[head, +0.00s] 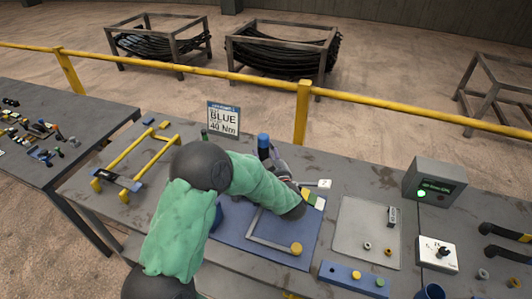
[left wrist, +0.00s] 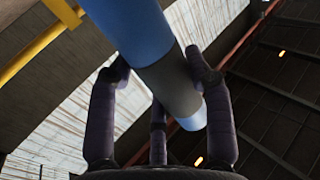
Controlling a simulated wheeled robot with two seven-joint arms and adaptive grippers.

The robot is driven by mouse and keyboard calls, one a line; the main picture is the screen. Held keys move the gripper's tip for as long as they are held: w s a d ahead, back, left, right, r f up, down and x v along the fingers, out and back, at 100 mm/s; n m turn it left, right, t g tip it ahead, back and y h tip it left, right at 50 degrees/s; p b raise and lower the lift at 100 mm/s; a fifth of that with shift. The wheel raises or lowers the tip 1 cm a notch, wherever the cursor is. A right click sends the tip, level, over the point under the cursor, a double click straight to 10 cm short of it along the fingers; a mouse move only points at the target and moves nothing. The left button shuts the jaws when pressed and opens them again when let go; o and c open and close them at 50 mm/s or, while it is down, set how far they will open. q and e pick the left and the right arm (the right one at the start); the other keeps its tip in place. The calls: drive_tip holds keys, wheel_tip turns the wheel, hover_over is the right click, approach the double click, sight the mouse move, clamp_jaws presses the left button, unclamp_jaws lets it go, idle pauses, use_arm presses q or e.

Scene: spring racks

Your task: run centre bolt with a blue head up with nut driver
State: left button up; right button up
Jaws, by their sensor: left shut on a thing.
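My left gripper (head: 276,160) is shut on the nut driver (head: 263,141), which stands roughly upright over the workbench with its blue end up. In the left wrist view the fingers of the left gripper (left wrist: 158,72) close around the grey band of the nut driver (left wrist: 138,28), with blue sections on both sides of the band. My left forearm and wrist cover part of the blue mat (head: 229,234) below. I cannot make out the blue-headed centre bolt, nor whether the driver touches it. My right gripper is not in view.
A sign reading BLUE 40 Nm (head: 223,118) stands behind. A grey angled bar (head: 268,243) with a yellow knob lies on the mat. A grey plate (head: 362,222) with small nuts, a blue block (head: 339,274) and a control box (head: 436,183) with a green light lie to the right.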

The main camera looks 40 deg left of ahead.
sight(268, 139)
use_arm(q)
drive_tip(key=shift+r+p, duration=2.55)
drive_tip(key=shift+r, duration=1.05)
drive_tip(key=shift+w, duration=0.1)
